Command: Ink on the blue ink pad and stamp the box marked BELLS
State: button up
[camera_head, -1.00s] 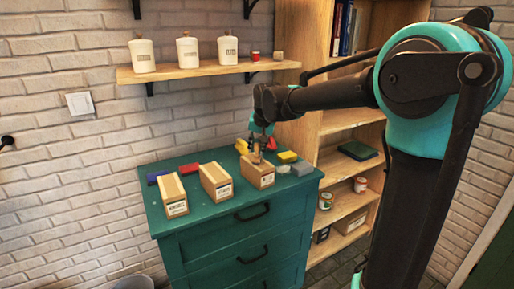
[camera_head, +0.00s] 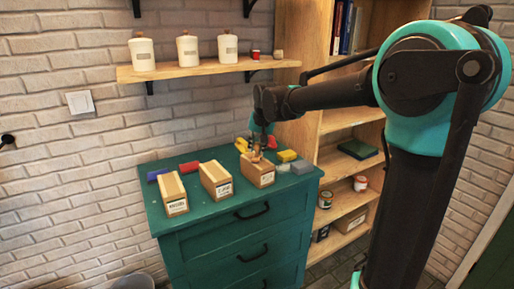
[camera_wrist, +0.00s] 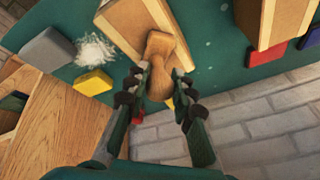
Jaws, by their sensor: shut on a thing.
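My gripper (camera_wrist: 156,88) is shut on a wooden stamp (camera_wrist: 158,52), gripping its handle. In the head view my gripper (camera_head: 262,140) is at the right-hand box (camera_head: 262,178), with the stamp (camera_head: 255,156) at that box's top. The wrist view shows the stamp over this box (camera_wrist: 112,18); I cannot tell whether it touches. A middle box (camera_head: 216,180) and a left box (camera_head: 172,191) stand beside it. All have white labels, too small to read, so I cannot tell which says BELLS. The blue ink pad (camera_head: 158,174) lies behind the left box.
A red pad (camera_head: 189,167) lies behind the middle box. A yellow block (camera_head: 287,156) and a grey block (camera_head: 302,168) lie to the right on the green cabinet (camera_head: 230,213). A wall shelf (camera_head: 200,70) with canisters hangs above; a wooden bookcase (camera_head: 335,130) stands at right.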

dwell(0.3)
jog(key=shift+r, duration=3.45)
